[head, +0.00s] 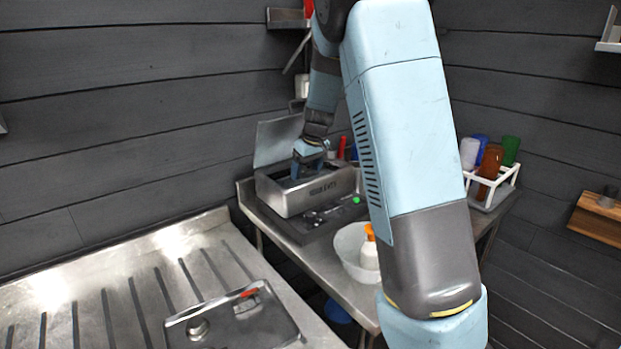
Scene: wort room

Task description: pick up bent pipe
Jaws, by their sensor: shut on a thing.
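My gripper (307,166) reaches down into an open metal box (318,192) on the far counter. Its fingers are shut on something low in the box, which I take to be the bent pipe. The pipe itself cannot be made out, as the box's front wall and the gripper hide it. The box's lid (278,141) stands raised at the back left.
A white bowl (350,243) with an orange-topped white bottle (369,254) stands in front of the box. A white rack (492,187) of coloured bottles is at right.

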